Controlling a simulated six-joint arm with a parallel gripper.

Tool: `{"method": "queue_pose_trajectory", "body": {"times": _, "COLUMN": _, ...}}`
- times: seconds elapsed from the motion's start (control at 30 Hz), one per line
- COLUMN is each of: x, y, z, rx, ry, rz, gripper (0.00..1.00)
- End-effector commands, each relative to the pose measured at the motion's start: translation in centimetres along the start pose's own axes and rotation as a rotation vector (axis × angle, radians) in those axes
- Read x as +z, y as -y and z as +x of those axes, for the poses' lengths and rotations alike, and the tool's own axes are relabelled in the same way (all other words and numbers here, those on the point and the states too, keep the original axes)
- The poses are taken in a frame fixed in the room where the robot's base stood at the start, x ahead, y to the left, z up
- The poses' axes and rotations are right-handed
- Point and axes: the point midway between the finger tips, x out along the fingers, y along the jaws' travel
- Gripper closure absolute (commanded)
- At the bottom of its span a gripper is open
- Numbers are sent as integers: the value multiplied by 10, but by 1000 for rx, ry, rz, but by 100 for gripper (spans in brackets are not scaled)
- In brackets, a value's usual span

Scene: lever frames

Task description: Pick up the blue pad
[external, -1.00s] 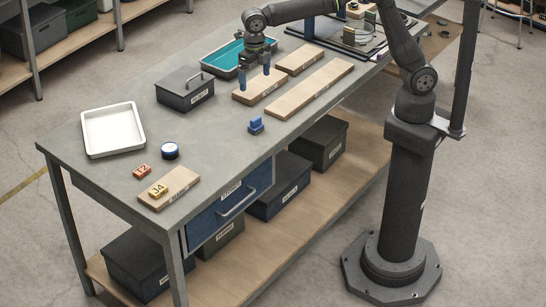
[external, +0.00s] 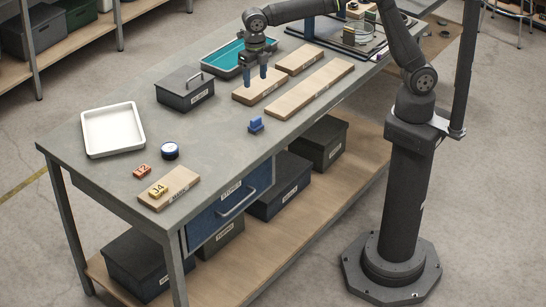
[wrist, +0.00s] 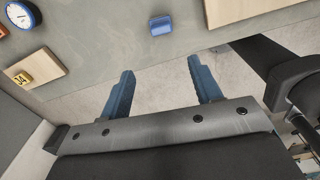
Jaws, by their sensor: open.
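The blue pad (external: 256,125) is a small blue block with a raised upper part. It sits on the grey workbench near its front edge, and it shows at the top centre of the wrist view (wrist: 161,26). My gripper (external: 256,77) is open and empty, with two blue fingers pointing down. In the external view it appears over the short wooden board, behind and apart from the pad. In the wrist view the fingers (wrist: 160,65) are spread, with the pad beyond their tips.
A dark lidded box (external: 185,90), a white tray (external: 113,153) and a teal-lined tray (external: 214,69) stand on the workbench. A round blue-rimmed dial (external: 170,151), an orange tag (external: 142,171) and a yellow J4 block (external: 158,190) lie left. Bare bench surrounds the pad.

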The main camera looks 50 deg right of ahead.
Motion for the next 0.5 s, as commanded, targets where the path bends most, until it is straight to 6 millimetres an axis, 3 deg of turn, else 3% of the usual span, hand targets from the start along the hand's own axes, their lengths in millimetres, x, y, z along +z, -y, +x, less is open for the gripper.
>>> {"method": "queue_pose_trajectory", "body": {"times": 0.5, "x": 1, "y": 21, "z": 6, "rx": 71, "ry": -74, "rz": 1084, "gripper": 42}}
